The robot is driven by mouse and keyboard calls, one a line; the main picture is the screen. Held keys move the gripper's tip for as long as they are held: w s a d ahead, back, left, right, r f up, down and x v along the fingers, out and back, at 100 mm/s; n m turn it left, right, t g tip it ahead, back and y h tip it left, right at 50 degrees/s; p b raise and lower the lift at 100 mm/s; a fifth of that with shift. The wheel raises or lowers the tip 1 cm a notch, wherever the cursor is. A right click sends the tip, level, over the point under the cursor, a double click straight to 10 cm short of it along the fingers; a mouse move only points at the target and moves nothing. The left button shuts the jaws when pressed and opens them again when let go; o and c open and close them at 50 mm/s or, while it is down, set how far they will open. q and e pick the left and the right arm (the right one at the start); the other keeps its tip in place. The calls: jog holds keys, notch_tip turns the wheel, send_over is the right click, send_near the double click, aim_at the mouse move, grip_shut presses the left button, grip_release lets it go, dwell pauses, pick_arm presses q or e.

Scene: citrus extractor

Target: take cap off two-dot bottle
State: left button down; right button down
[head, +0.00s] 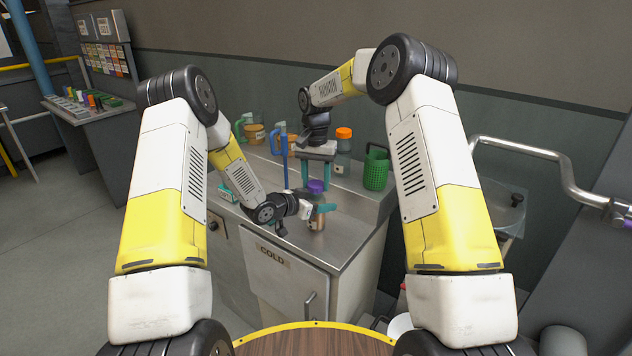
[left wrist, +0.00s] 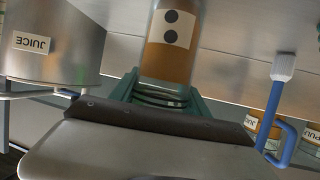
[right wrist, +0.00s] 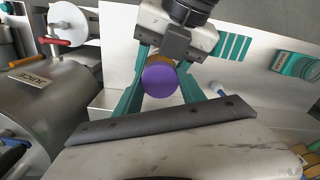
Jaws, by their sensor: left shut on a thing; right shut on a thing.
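The two-dot bottle (left wrist: 172,52) shows in the left wrist view with two dark dots on a pale label and amber contents. My left gripper (head: 320,210) is shut on this bottle (head: 316,222) above the counter. The purple cap (right wrist: 160,80) lies between the teal fingers of my right gripper (right wrist: 163,72), which is shut on it from above. In the head view the purple cap (head: 316,187) sits above the bottle. I cannot tell whether the cap still touches the bottle's neck, which is hidden in part.
An orange-capped jar (head: 343,138) and a green basket (head: 376,170) stand at the back right of the metal counter (head: 350,225). A JUICE tank (right wrist: 40,100) is close by in the right wrist view.

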jog(key=c, duration=0.7)
grip_release()
jog(key=shift+r, duration=0.15)
notch_tip(320, 180, up, 4)
jog(key=shift+r, duration=0.15)
jog(key=shift+c, duration=0.3)
jog(key=m, duration=0.1)
jog(key=r+m, duration=0.1)
jog(key=m, duration=0.1)
jog(key=shift+r+m, duration=0.1)
jog(key=shift+m, duration=0.2)
jog(key=m, duration=0.1)
jog(key=r+m, duration=0.1)
jog(key=m, duration=0.1)
jog(key=r+m, duration=0.1)
jog(key=m, duration=0.1)
jog(key=shift+f, duration=3.95)
